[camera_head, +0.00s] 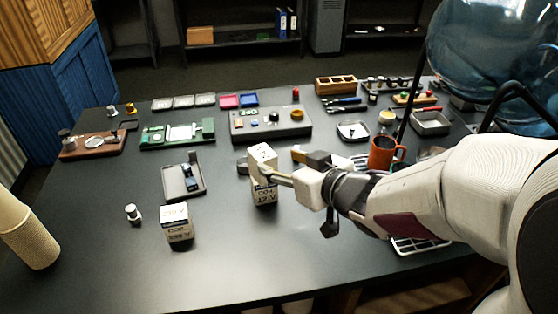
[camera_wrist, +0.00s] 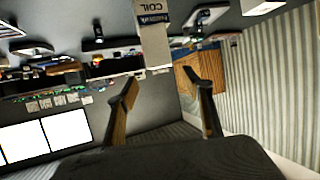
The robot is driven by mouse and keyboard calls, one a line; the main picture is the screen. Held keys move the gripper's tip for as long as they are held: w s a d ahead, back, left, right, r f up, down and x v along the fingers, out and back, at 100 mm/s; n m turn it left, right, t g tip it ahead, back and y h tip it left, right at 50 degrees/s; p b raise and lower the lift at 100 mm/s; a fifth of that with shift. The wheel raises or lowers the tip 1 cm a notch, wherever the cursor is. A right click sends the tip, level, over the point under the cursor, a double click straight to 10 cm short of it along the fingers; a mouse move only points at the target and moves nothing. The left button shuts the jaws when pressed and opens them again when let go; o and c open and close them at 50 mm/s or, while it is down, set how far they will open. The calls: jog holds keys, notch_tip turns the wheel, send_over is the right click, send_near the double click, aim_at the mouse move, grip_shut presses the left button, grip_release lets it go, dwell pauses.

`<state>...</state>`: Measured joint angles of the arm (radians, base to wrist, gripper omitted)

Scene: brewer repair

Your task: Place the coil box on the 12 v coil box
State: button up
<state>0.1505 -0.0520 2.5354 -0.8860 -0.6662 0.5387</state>
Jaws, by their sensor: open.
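In the wrist view, my open fingers (camera_wrist: 162,78) lie left and right of the white box (camera_wrist: 155,48), which shows upside down with a blue label and "COIL". I cannot tell whether a finger touches it. Another labelled white box (camera_head: 177,224) stands alone at the front left.
A small bolt-like part (camera_head: 132,214) and a dark tray (camera_head: 183,182) lie left of the stack. A grey control panel (camera_head: 270,125) is behind it. An orange mug (camera_head: 384,153) stands to the right, near my arm. The front middle of the table is clear.

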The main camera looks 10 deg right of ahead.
jog(key=shift+s+d, duration=0.1)
jog(key=shift+s, duration=0.05)
dwell(0.6)
jog(key=s+d+r+m+g+h, duration=0.2)
jog(key=s+d+r+m+h, duration=0.15)
jog(key=s+d+h, duration=0.55)
jog(key=s+a+f+g+y, duration=0.1)
jog(key=s+g, duration=0.1)
jog(key=s, duration=0.6)
jog(key=s+a+f+m+g+y, duration=0.1)
jog(key=s+a+f+g+y, duration=0.1)
jog(key=s, duration=0.6)
jog(key=shift+a+g+y, duration=0.3)
jog(key=shift+g, duration=0.2)
